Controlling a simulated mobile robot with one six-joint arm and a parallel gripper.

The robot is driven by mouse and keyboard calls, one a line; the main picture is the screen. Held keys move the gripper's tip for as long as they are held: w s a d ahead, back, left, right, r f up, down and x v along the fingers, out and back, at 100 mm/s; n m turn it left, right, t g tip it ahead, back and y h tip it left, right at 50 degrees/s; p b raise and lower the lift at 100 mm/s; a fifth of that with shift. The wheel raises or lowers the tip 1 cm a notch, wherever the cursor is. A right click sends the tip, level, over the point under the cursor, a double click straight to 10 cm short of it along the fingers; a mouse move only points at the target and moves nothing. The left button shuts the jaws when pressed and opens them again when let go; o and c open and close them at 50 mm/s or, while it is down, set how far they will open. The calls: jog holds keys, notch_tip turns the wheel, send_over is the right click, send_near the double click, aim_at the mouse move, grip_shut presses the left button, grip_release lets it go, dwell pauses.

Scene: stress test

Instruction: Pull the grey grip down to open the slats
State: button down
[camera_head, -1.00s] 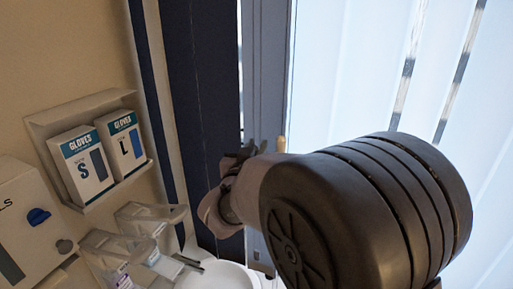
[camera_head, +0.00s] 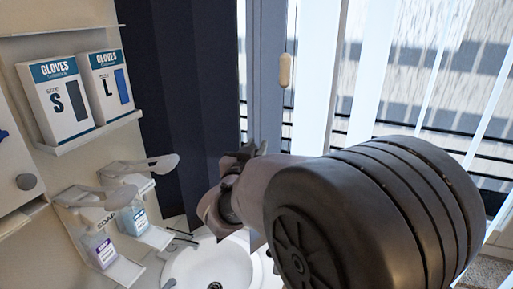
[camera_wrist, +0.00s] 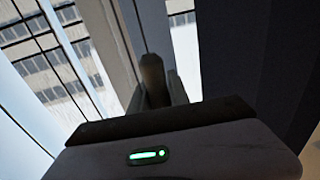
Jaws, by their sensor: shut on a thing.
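In the head view my gripper (camera_head: 248,152) is in front of the window frame, partly hidden behind my own arm. In the wrist view my gripper (camera_wrist: 157,92) has its two fingers closed on a dark grey rounded thing, which looks like the grey grip (camera_wrist: 152,70). In the head view I cannot make the grip out. The pale vertical slats (camera_head: 352,95) hang at the right with gaps between them, and a building shows through. The slats also show in the wrist view (camera_wrist: 75,65). A cream pendant (camera_head: 286,70) hangs above my gripper, apart from it.
A dark curtain (camera_head: 175,120) hangs left of the window frame. A white basin (camera_head: 185,268) is below my gripper. Soap dispensers (camera_head: 100,245) with lever arms and a shelf of glove boxes (camera_head: 55,105) are on the left wall.

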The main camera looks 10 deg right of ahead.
notch_tip(320, 180, down, 6)
jog(key=b, duration=0.4)
jog(key=shift+f, duration=0.25)
jog(key=c, duration=1.2)
grip_release()
jog(key=shift+c, duration=0.2)
jog(key=b+v, duration=0.1)
jog(key=v, duration=1.6)
jog(key=shift+s, duration=0.2)
